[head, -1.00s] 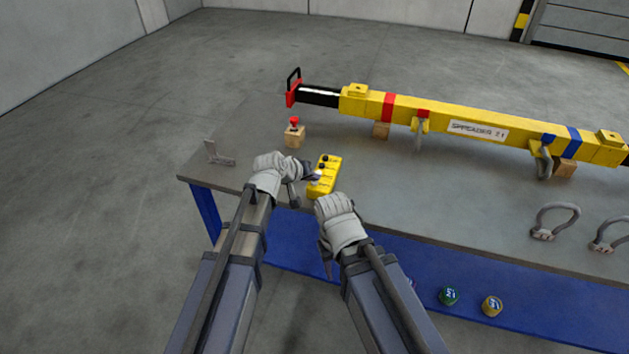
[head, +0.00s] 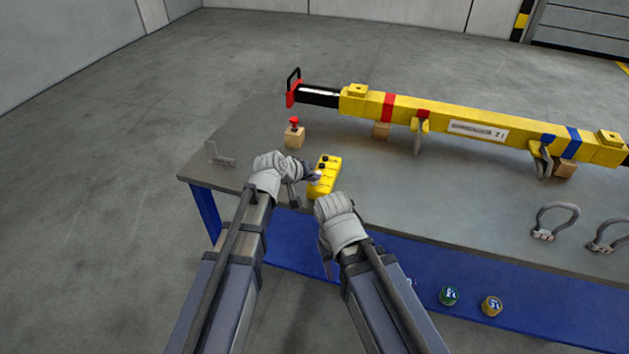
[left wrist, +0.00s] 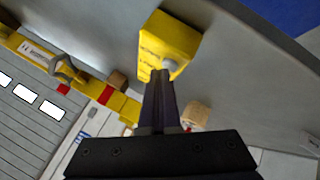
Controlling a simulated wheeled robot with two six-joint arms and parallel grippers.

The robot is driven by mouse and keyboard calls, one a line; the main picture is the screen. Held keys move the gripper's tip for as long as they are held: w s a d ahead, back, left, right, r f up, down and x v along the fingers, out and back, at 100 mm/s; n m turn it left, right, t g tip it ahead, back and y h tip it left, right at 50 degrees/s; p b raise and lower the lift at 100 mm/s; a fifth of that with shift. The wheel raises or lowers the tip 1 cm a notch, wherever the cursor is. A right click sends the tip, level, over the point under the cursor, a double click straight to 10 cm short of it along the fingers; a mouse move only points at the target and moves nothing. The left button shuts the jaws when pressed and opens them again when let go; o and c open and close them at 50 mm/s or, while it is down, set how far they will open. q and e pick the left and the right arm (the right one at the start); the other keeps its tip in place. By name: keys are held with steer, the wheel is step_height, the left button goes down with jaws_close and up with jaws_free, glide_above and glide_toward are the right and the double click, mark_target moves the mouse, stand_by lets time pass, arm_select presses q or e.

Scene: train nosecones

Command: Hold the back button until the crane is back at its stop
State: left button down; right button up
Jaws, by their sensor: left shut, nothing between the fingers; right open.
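The yellow control box (head: 325,177) lies on the workbench and has dark buttons on its top. My left gripper (head: 312,174) is shut and empty, its tips at the left side of the box. In the left wrist view the closed fingers (left wrist: 160,88) reach to a pale round button on the yellow box (left wrist: 168,42); they seem to touch it, but I cannot tell how far it is pressed. My right gripper (head: 322,248) is open, low at the bench's front edge, its fingers mostly hidden by its wrist. The crane is not in view.
A yellow spreader beam (head: 460,124) rests on wooden blocks along the back of the workbench (head: 400,205). A wooden block with a red knob (head: 294,136), a metal bracket (head: 221,158) and shackles (head: 552,220) lie around. A blue shelf (head: 560,320) holds a green and a yellow roll.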

arm_select(q)
steer(key=shift+r+p, duration=0.75)
steer(key=shift+r, duration=0.1)
step_height(320, 180, up, 5)
steer(key=p, duration=0.5)
stand_by(0.6)
steer(key=s+a+f+m+g+y, duration=0.2)
steer(key=s, duration=0.6)
steer(key=s+a+f+m+g+y, duration=0.1)
steer(key=s+f+g+y, duration=0.1)
steer(key=s, duration=0.7)
steer(key=s+a+f+m+g+y, duration=0.2)
steer(key=s+g, duration=0.1)
steer(key=s, duration=0.5)
steer(key=shift+s+a+f+m+g+y, duration=0.3)
steer(key=shift+s+g+y, duration=0.05)
steer(key=shift+g+y, duration=0.05)
